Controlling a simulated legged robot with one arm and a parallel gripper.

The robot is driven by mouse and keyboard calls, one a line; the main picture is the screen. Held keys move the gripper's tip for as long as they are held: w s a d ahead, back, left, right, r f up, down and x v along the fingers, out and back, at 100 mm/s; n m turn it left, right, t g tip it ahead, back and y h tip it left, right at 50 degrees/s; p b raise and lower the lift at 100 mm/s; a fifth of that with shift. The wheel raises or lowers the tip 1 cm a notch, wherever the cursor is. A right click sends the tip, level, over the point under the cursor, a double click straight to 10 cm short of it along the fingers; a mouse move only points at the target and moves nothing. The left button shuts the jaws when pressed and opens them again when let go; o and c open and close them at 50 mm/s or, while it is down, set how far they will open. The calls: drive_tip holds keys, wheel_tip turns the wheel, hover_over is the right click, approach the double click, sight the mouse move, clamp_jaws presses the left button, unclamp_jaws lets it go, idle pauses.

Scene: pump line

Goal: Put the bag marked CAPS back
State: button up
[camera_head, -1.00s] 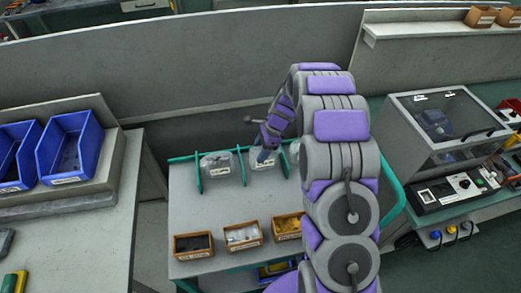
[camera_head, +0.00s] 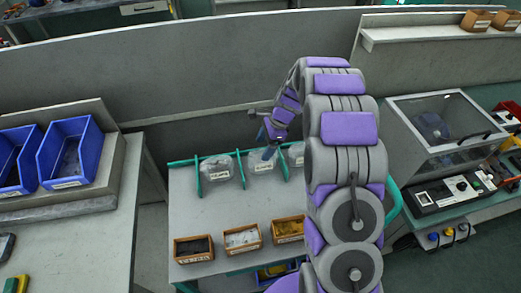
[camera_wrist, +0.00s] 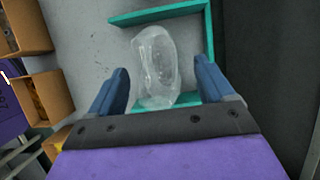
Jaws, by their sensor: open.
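Three clear bags with small white labels stand in a row between teal dividers at the back of the grey trolley: a left bag (camera_head: 216,168), a middle bag (camera_head: 261,166) and a right bag (camera_head: 296,155), partly hidden by my arm. The labels are too small to read, so I cannot tell which is marked CAPS. My gripper (camera_head: 267,151) is just above the middle bag, fingers pointing down. In the wrist view my gripper (camera_wrist: 160,80) is open, with a clear bag (camera_wrist: 155,68) lying beyond and between its fingertips, within a teal-edged slot.
Three small brown boxes line the trolley's front: dark contents (camera_head: 193,248), pale contents (camera_head: 242,238) and yellow contents (camera_head: 289,229). Blue bins (camera_head: 67,152) stand on the left bench. A clear-lidded machine (camera_head: 440,130) is at right. A grey partition (camera_head: 230,75) rises behind the trolley.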

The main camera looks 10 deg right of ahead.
drive_tip(key=p+v, duration=0.1)
drive_tip(key=v, duration=0.6)
drive_tip(key=shift+s+r, duration=0.2)
drive_tip(key=shift+r, duration=0.15)
drive_tip(key=s+a+r+n+g+h, duration=0.1)
drive_tip(key=s+a+r+n, duration=0.1)
drive_tip(key=s+r+n, duration=0.6)
drive_tip(key=s+a+r+n+h, duration=0.1)
drive_tip(key=s+a+r, duration=0.2)
drive_tip(key=s, duration=0.9)
drive_tip(key=s+d+n+h, duration=0.1)
drive_tip(key=s+n, duration=0.8)
drive_tip(key=s, duration=1.2)
drive_tip(key=shift+s+r+g+h, duration=0.35)
drive_tip(key=shift+r+g+h, duration=0.05)
drive_tip(key=shift+h, duration=0.3)
